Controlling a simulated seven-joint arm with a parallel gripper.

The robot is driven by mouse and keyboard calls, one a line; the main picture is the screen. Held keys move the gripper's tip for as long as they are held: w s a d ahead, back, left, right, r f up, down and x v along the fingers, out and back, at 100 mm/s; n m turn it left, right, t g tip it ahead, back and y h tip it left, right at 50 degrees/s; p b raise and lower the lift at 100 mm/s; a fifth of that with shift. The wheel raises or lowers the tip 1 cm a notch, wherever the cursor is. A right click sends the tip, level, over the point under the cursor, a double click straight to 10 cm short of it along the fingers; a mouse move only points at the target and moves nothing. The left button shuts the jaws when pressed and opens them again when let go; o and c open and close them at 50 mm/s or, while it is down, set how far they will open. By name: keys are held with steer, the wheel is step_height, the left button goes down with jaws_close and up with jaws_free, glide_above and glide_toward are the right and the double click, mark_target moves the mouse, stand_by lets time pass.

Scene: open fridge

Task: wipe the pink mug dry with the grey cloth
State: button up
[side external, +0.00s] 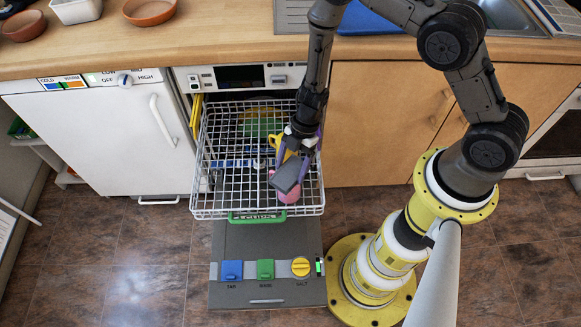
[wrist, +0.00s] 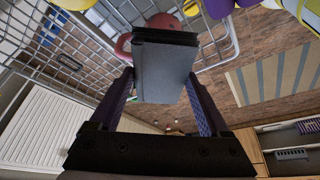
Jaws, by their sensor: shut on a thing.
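The pink mug (side external: 288,194) sits at the front right of the pulled-out wire rack (side external: 232,206). It shows at the top of the wrist view (wrist: 124,44), partly hidden behind the cloth. My gripper (wrist: 165,90) is shut on the grey cloth (wrist: 163,72), a folded dark grey block between its purple fingers. In the side view the grey cloth (side external: 287,175) is over the pink mug and hides part of it. I cannot tell whether cloth and mug touch.
A yellow item (side external: 275,142) stands in the rack behind my gripper. The rack is over the open dishwasher door (side external: 262,245). A wooden counter (side external: 225,50) with bowls runs along the back, with a white fridge (side external: 105,150) at left. The middle of the rack is mostly clear.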

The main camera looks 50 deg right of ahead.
steer(key=shift+s+a, duration=0.2)
steer(key=shift+a, duration=0.35)
steer(key=shift+s+a, duration=0.15)
steer(key=shift+a, duration=0.4)
steer(key=d, duration=0.1)
steer(key=w+d, duration=0.1)
steer(key=d, duration=0.1)
steer(key=shift+d, duration=0.1)
steer(key=shift+s+a, duration=0.3)
steer(key=shift+a, duration=0.55)
steer(key=shift+s+a, duration=0.25)
steer(key=shift+a, duration=0.55)
steer(key=shift+w+d, duration=0.3)
steer(key=shift+d, duration=0.55)
steer(key=shift+w+d, duration=0.3)
steer(key=shift+d, duration=0.55)
steer(key=shift+a+r, duration=0.1)
steer(key=shift+r, duration=3.95)
